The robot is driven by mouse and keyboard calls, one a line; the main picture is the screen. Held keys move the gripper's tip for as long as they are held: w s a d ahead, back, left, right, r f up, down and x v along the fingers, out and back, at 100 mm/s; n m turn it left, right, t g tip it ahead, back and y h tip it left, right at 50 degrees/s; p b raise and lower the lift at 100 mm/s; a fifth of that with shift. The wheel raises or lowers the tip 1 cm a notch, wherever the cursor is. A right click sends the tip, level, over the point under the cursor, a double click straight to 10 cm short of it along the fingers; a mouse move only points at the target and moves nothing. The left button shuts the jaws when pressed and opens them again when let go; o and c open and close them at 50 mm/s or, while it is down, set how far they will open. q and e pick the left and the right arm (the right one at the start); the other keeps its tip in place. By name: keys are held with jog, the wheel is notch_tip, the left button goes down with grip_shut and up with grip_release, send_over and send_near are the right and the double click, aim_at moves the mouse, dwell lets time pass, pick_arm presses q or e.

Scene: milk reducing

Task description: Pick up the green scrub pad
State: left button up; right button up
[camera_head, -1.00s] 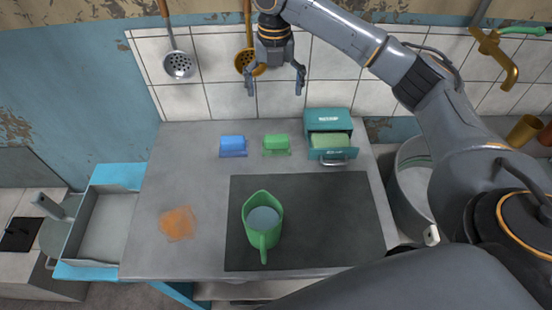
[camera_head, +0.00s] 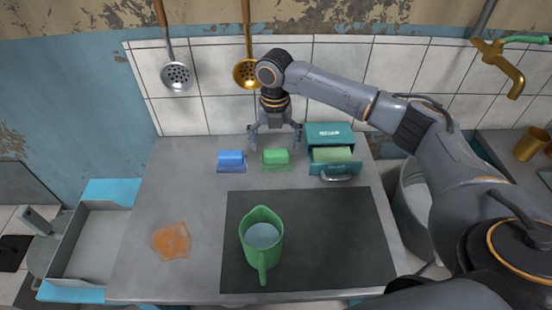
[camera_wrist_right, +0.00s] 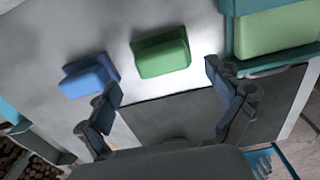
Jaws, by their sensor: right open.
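The green scrub pad (camera_head: 276,158) lies on the grey counter behind the dark mat, between a blue pad (camera_head: 231,160) and a teal box. My right gripper (camera_head: 275,138) is open and empty, pointing down just above and behind the green pad. In the right wrist view the green pad (camera_wrist_right: 161,56) lies ahead of the two spread fingers (camera_wrist_right: 160,110), nearer the right finger. The blue pad (camera_wrist_right: 88,76) lies to its left there. Neither finger visibly touches a pad. My left gripper is not in view.
The teal box (camera_head: 331,150) with an open drawer stands right of the pads. A green jug (camera_head: 262,240) of pale liquid stands on the dark mat (camera_head: 340,230). An orange stain (camera_head: 171,241) lies left. A skimmer (camera_head: 176,76) and a ladle (camera_head: 246,72) hang behind.

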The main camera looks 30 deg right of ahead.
aim_at(276, 152)
jog(key=f, duration=0.4)
jog(key=shift+d+f, duration=0.25)
jog(key=shift+c, duration=0.5)
jog(key=c, duration=1.1)
jog(key=shift+r, duration=0.1)
jog(key=shift+c, duration=0.2)
